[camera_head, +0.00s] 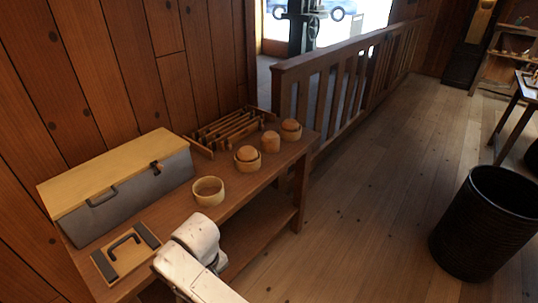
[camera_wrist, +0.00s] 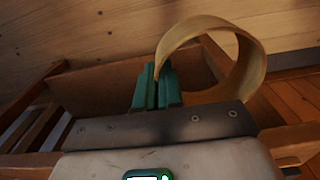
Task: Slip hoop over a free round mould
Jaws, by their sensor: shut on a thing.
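In the wrist view my gripper (camera_wrist: 157,85) has its green fingers shut on the wall of a pale wooden hoop (camera_wrist: 252,62), which sticks out to the right of them. In the head view the hoop (camera_head: 208,197) shows open and empty just beyond my white wrist, near the table's front edge; my fingers are hidden there. A free round mould (camera_head: 270,143), a plain wooden cylinder, stands farther back on the table. Nearer, a round mould (camera_head: 247,153) has a hoop around it. Another mould (camera_head: 291,125) at the far end also has a hoop around it.
A grey toolbox with a wooden lid (camera_head: 120,185) and a handled board (camera_head: 126,252) are on the table's left part. A wooden rack (camera_head: 225,130) lies behind the moulds. A railing (camera_head: 345,75) runs past the table; a black bin (camera_head: 485,225) stands right.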

